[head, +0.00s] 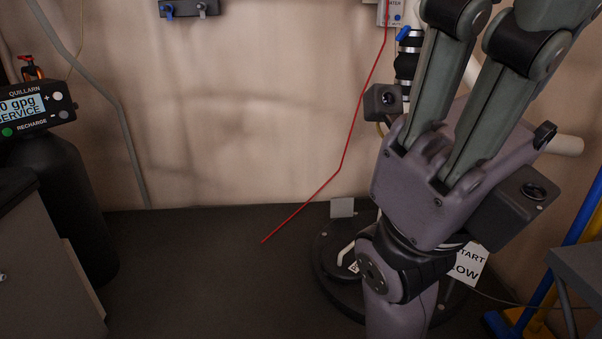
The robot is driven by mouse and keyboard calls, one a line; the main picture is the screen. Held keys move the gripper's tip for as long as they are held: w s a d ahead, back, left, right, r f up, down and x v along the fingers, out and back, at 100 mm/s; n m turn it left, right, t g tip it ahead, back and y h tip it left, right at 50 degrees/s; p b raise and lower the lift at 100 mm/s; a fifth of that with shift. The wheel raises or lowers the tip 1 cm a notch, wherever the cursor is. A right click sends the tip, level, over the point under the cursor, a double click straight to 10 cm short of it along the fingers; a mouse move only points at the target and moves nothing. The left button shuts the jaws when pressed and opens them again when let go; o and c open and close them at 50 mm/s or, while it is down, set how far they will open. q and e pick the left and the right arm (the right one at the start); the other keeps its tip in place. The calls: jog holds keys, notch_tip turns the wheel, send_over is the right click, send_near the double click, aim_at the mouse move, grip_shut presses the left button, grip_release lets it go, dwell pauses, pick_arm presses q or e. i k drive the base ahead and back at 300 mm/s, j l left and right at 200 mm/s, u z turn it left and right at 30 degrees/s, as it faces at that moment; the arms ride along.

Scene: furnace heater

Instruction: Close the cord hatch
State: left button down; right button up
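I cannot make out a cord hatch with certainty. My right gripper (484,42) fills the right side of the head view, with a purple body and two grey-green fingers pointing up. The fingers stand apart where they show, but their tips are cut off by the top edge, so the opening cannot be judged. Nothing is seen held. The gripper hides much of what stands behind it, including part of a round black base (322,265) on the floor. A small grey square plate (342,207) shows at that base's back edge. My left gripper is not in view.
A dark tank (62,200) with a display unit (35,108) stands left, behind a grey cabinet (45,265). A thin red line (341,165) runs down from the wall. A white sign (469,264) and blue frame (575,240) are right. The middle floor is clear.

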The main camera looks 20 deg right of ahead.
aim_at(340, 207)
jog(key=i+z, duration=0.2)
jog(key=i, duration=0.2)
jog(key=i+j+z, duration=0.2)
jog(key=i, duration=0.2)
jog(key=i+j+z, duration=0.2)
jog(key=i, duration=0.2)
jog(key=i+j+z, duration=0.15)
jog(key=i+z, duration=0.15)
jog(key=z, duration=0.15)
jog(key=i+j+z, duration=0.25)
jog(key=z, duration=0.2)
jog(key=i+j+z, duration=0.2)
jog(key=z, duration=0.25)
jog(key=i+j+z, duration=0.25)
jog(key=j, duration=0.2)
jog(key=j+z, duration=0.25)
jog(key=j, duration=0.2)
jog(key=j+z, duration=0.2)
jog(key=j, duration=0.3)
